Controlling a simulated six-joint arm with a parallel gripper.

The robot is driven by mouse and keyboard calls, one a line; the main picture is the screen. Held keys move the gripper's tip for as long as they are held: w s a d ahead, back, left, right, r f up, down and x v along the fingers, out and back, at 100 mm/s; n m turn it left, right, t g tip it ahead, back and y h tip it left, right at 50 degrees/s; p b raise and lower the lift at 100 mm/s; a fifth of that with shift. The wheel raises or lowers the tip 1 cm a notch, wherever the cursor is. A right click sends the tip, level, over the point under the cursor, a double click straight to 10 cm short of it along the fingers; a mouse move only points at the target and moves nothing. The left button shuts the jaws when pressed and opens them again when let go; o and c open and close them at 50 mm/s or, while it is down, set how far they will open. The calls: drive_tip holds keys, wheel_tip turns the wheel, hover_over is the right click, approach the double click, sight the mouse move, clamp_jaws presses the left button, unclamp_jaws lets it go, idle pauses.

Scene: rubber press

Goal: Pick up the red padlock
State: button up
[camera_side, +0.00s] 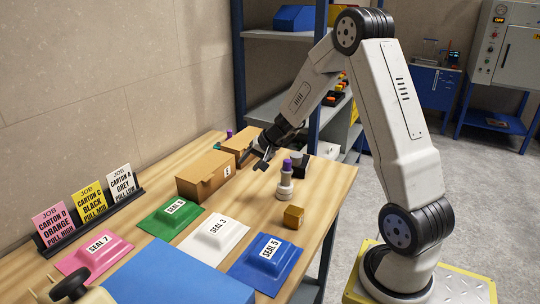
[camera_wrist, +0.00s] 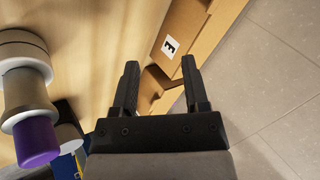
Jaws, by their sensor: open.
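I make out no red padlock in either view. My gripper (camera_side: 254,163) hangs above the wooden table beside the brown cartons. In the wrist view my gripper (camera_wrist: 159,64) shows two black fingers spread apart with nothing held between them. An open brown carton (camera_wrist: 185,25) with a black-and-white label lies beyond the fingertips. In the side view the nearer brown carton (camera_side: 203,176) stands left of my gripper, with another carton (camera_side: 237,147) behind it.
A white post with a purple top (camera_side: 286,180) stands right of my gripper; it also shows in the wrist view (camera_wrist: 28,105). A small ochre block (camera_side: 293,217) and coloured seal pads, including a green one (camera_side: 160,224), lie in front. Sign cards (camera_side: 88,207) stand at left.

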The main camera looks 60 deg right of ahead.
drive_tip(key=w+d+f+m+t+h, duration=0.1)
drive_tip(key=d+m+t+h, duration=0.3)
drive_tip(key=d, duration=1.9)
drive_tip(key=shift+w+d+f+m+h, duration=0.2)
drive_tip(key=shift+m+h, duration=0.2)
drive_tip(key=shift+m, duration=1)
drive_tip(key=shift+x, duration=2.55)
clamp_jaws()
